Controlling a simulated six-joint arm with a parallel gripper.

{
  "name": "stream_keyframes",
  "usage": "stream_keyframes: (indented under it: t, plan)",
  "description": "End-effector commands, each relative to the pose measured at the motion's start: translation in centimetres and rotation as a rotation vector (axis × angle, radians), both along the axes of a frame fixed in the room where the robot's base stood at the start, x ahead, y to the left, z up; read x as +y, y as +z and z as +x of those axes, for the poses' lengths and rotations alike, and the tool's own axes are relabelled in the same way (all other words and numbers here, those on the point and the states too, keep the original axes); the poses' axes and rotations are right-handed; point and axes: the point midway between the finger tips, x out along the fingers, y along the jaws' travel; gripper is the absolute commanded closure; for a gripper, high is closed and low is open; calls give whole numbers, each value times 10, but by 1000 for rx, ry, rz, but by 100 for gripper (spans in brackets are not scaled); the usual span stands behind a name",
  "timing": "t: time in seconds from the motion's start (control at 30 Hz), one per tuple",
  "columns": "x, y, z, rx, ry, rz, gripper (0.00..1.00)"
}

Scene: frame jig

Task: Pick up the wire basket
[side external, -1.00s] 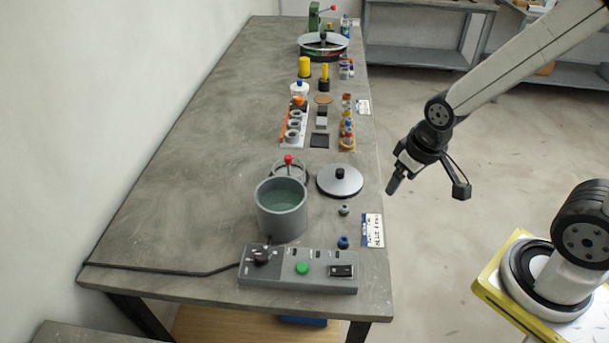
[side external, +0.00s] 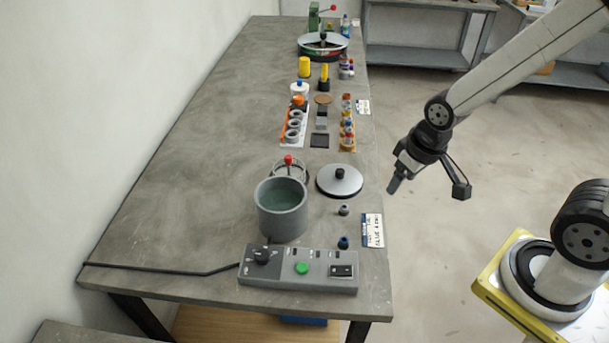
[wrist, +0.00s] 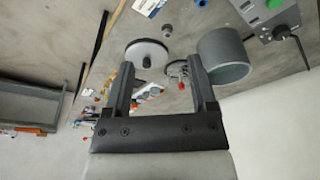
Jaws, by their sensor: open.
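The wire basket (side external: 290,168) stands on the bench just behind the grey pot (side external: 281,210). It has a red knob on top, and the pot hides its lower front. In the wrist view the basket (wrist: 177,69) shows beyond and between my fingers, beside the pot (wrist: 224,57). My gripper (side external: 393,186) hangs in the air off the right edge of the bench, well apart from the basket. In the wrist view my gripper (wrist: 161,63) has its two fingers spread with nothing between them.
A round lid with a black knob (side external: 340,181) lies right of the basket, between it and my gripper. A control box (side external: 298,270) sits in front of the pot. Small parts and holders stand farther back. The bench's left side (side external: 190,180) is clear.

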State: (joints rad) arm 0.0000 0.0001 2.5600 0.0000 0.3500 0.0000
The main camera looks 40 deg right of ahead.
Motion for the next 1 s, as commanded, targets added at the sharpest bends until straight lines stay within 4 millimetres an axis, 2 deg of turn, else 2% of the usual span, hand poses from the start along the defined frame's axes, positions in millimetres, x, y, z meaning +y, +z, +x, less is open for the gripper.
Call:
stream_keyframes:
  t: [0.27, 0.47, 0.73, 1.0]
  plan:
    - [0, 1, 5, 1, 8, -1, 27]
    - [1, 2, 29, 11, 53, -8, 27]
    - [5, 2, 96, 35, 186, -26, 27]
    - [11, -7, 165, 61, 338, -39, 27]
